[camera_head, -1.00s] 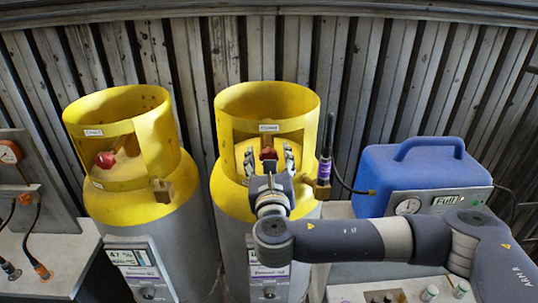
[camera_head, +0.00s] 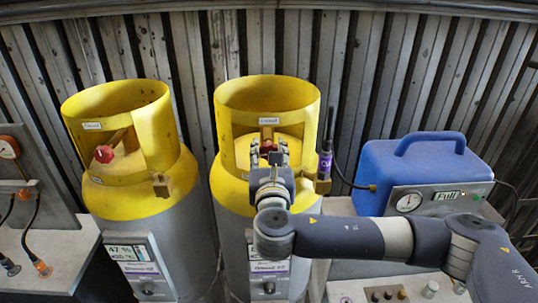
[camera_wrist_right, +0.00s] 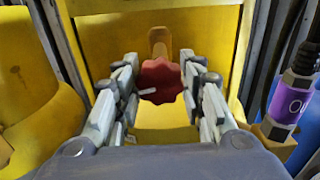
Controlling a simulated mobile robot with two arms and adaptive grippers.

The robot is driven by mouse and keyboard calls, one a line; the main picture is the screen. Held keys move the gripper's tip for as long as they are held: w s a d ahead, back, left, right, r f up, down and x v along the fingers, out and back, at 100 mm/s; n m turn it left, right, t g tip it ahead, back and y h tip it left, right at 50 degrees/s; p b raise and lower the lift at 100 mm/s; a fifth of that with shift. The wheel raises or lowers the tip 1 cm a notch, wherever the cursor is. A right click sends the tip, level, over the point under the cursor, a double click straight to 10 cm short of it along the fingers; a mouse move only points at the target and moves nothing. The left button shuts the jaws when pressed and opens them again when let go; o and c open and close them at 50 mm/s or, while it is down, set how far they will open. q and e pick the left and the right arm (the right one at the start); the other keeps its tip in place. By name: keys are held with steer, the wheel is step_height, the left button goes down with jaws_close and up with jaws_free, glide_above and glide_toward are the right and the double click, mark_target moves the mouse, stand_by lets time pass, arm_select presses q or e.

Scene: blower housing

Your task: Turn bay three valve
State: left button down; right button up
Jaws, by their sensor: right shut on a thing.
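A red lobed valve knob (camera_wrist_right: 162,81) sits inside the yellow collar (camera_head: 267,92) of the right-hand gas cylinder; it shows in the head view (camera_head: 269,146). My right gripper (camera_head: 268,158) reaches through the collar's opening. In the right wrist view its fingers (camera_wrist_right: 159,88) stand on either side of the knob and are shut on it. A second red valve knob (camera_head: 104,153) is in the collar of the left-hand cylinder (camera_head: 128,195), apart from my gripper. I cannot tell which cylinder is bay three. My left gripper is not in view.
A blue case (camera_head: 415,165) with a gauge and a "Full" label stands at right. A purple-labelled probe (camera_head: 325,163) is beside the right cylinder's collar. A gauge panel (camera_head: 20,185) stands at far left. A ribbed metal wall (camera_head: 350,60) closes the back.

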steer(key=m+b, duration=0.3)
steer(key=m, duration=0.1)
steer(key=shift+f, duration=0.15)
steer(key=m+b, duration=0.2)
steer(key=m, duration=0.3)
steer(key=shift+a+m, duration=0.1)
steer(key=shift+m, duration=0.3)
steer(key=m+b, duration=0.2)
steer(key=m, duration=0.3)
steer(key=shift+m, duration=0.3)
steer(key=shift+r+m+b, duration=0.15)
steer(key=shift+m+b, duration=0.1)
steer(key=shift+m, duration=0.95)
steer(key=shift+r+m+b, duration=0.1)
steer(key=shift+m+b, duration=0.15)
steer(key=shift+m, duration=0.95)
steer(key=o, duration=1.1)
steer(key=shift+s, duration=0.1)
